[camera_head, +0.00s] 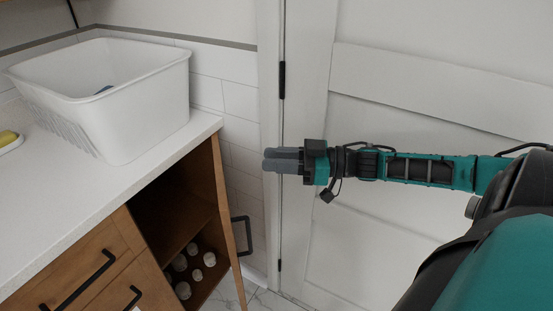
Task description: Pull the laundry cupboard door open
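The wooden cupboard door (227,215) stands swung open at the right end of the vanity. It is seen nearly edge-on, with its black bar handle (243,236) on the right side. The open cupboard (180,218) shows a dark wooden inside with several pale rolled or round items (196,260) low down. My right gripper (270,160) is above and right of the cupboard door, apart from it and from the handle. Its two grey fingers lie together, pointing left, with nothing visible between them. My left gripper is not in view.
A white laundry basket (130,105) stands on the white countertop (60,185). Wooden drawers (85,265) with black handles are left of the opening. A white panelled room door (400,70) stands behind my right arm.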

